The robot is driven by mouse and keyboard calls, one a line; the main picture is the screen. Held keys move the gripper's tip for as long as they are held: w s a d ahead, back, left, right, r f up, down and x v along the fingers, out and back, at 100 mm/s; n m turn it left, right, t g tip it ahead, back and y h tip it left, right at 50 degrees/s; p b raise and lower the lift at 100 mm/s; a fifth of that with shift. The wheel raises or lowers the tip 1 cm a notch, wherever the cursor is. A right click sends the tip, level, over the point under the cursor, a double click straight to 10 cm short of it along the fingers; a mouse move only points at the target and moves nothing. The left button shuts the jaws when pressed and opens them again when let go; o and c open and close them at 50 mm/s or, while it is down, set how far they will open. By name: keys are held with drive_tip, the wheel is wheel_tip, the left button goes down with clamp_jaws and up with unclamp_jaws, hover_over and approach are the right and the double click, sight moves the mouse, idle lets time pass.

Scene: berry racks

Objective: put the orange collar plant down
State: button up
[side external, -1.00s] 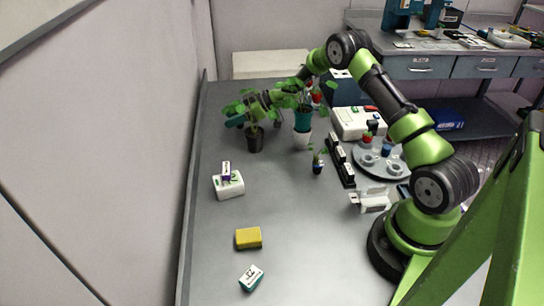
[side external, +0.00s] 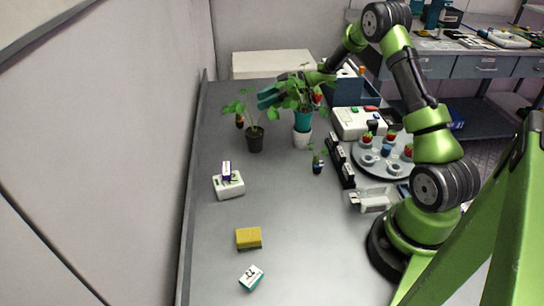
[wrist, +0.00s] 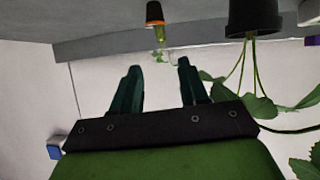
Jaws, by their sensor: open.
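The orange collar plant (side external: 239,121) is a small dark pot with an orange band, standing on the grey table at the far left, behind the larger black-potted plant. In the wrist view, which shows the scene upside down, the orange collar plant (wrist: 154,14) has its short green stem pointing at the gap between my fingers. My gripper (side external: 265,98) is open and empty, above and to the right of the plant and apart from it. My two teal fingers (wrist: 159,64) are spread with nothing between them. The plant's top is hard to make out in the side view.
A small plant (side external: 318,166), black rack (side external: 345,172) and round grey tray (side external: 362,158) lie nearer.

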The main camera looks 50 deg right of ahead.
drive_tip(key=w+r+m+t+h, duration=0.3)
drive_tip(key=r+h, duration=0.1)
drive_tip(key=r, duration=0.8)
drive_tip(key=s+a+r+m+h, duration=0.4)
drive_tip(key=s+r+m+h, duration=0.3)
drive_tip(key=r, duration=0.4)
drive_tip(key=s+a+f+m+g+y, duration=0.1)
drive_tip(key=s+a+f+g+y, duration=0.1)
drive_tip(key=s+a, duration=0.6)
drive_tip(key=s+a+f+m+g+y, duration=0.1)
drive_tip(key=s+a+f+g+y, duration=0.2)
drive_tip(key=s+a, duration=0.5)
drive_tip(key=s+f, duration=0.1)
drive_tip(key=s, duration=0.8)
drive_tip(key=shift+a+f+g+y, duration=0.3)
drive_tip(key=shift+a+g, duration=0.05)
drive_tip(key=shift+g, duration=0.05)
